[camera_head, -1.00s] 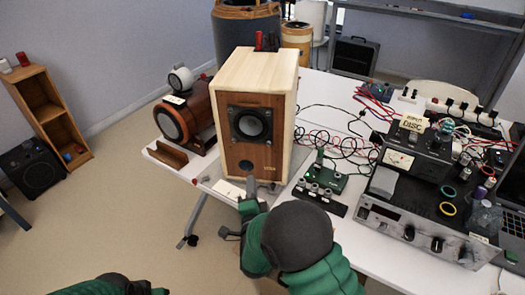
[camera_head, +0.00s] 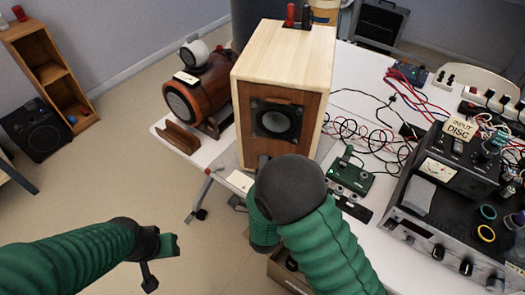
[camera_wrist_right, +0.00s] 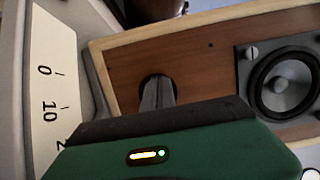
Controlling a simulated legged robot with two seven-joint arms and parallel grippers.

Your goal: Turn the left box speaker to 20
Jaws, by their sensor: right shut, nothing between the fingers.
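The box speaker (camera_head: 283,60) has a pale wooden cabinet, a brown front and a dark round driver (camera_head: 274,122). It stands upright on the white table. My right gripper (camera_head: 263,160) is mostly hidden behind its own arm in the head view. In the right wrist view its fingers (camera_wrist_right: 157,90) are shut and empty at the dark round hole in the speaker front (camera_wrist_right: 205,60); I cannot tell whether they touch. A white scale card (camera_wrist_right: 52,85) beside the speaker base shows 0, 10 and a partly hidden number. My left gripper (camera_head: 160,246) is apart from the table, lower left.
A brown cylindrical speaker (camera_head: 203,92) with a small white ball-shaped unit stands left of the box. A green board (camera_head: 350,178), cables and an amplifier (camera_head: 440,235) fill the right side.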

